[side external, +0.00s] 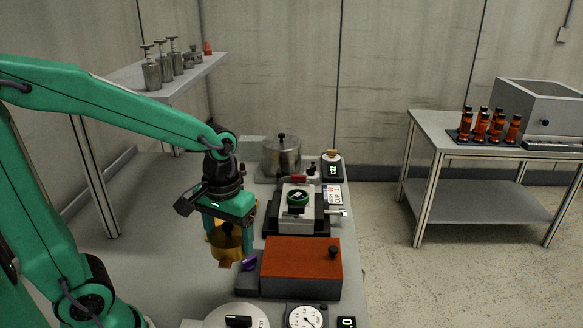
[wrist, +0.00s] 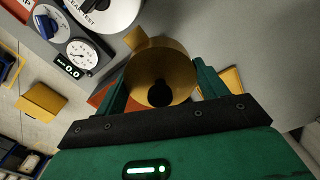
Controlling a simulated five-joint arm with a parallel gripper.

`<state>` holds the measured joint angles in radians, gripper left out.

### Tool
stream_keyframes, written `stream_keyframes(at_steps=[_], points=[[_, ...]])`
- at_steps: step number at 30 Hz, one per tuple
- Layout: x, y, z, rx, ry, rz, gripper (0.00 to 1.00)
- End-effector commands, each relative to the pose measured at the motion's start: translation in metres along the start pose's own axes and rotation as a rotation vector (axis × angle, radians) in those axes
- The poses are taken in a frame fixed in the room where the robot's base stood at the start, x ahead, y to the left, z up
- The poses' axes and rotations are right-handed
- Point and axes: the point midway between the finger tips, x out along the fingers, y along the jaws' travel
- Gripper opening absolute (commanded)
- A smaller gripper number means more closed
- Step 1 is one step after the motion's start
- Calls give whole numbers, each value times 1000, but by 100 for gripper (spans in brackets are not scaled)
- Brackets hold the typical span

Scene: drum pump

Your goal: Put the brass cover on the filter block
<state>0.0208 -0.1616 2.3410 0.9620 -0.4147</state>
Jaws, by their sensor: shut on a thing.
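The brass cover (side external: 226,243) is a gold, cup-like piece with a side tab. My gripper (side external: 229,228) is shut on it and holds it over the left part of the bench. A pale block (side external: 297,220) with a green ring on top, apparently the filter block, stands on a black base to the right of my gripper. No cover sits on it. The wrist view does not clearly show this block.
A box with an orange-red top (side external: 302,257) stands in front of the pale block, with a purple knob (side external: 249,262) at its left. A metal pot (side external: 281,156) stands behind. A dial gauge (side external: 304,318) is at the front. The bench left of my gripper is clear.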

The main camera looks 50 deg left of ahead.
Motion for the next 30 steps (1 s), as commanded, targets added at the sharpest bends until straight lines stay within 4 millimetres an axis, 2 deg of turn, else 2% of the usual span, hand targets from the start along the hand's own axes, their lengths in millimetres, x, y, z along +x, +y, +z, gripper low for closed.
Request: stream_keyframes(at_steps=[15,30], points=[[-24,20,-112,-2,0,0,43],[-24,23,-219,-2,0,0,43]])
